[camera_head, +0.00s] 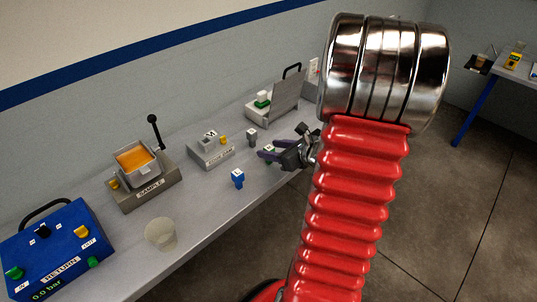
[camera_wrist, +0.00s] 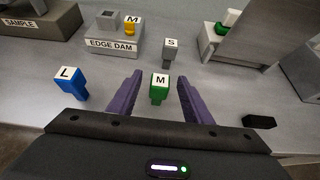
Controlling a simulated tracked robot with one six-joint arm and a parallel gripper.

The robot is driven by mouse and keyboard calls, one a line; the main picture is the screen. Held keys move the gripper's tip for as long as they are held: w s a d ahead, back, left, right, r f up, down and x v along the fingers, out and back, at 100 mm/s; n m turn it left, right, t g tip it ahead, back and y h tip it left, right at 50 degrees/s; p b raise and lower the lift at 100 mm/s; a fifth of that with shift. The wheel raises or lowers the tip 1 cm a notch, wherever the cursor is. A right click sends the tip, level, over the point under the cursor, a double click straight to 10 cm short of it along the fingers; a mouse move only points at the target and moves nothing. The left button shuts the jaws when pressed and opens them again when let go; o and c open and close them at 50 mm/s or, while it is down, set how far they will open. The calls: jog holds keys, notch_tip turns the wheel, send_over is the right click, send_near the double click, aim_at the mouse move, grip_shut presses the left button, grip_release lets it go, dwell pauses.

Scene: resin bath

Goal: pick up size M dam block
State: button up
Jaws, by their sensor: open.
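The size M dam block (camera_wrist: 159,90) is a green block with a white M label on top. In the wrist view it stands on the bench between the two purple fingers of my gripper (camera_wrist: 156,98), with a gap on each side. My gripper is open. In the head view, the gripper (camera_head: 274,155) is low over the bench, and the green block (camera_head: 269,150) shows only partly beside the fingers.
A blue L block (camera_wrist: 69,83) stands left of my gripper and a grey S block (camera_wrist: 170,53) stands beyond it. The EDGE DAM fixture (camera_wrist: 112,44) is behind them. A small black piece (camera_wrist: 259,122) lies to the right.

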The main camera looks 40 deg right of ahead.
aim_at(269, 148)
jog(key=shift+x, duration=0.95)
jog(key=c, duration=1.1)
jog(key=shift+r, duration=0.1)
jog(key=shift+c, duration=0.2)
jog(key=shift+r, duration=4.9)
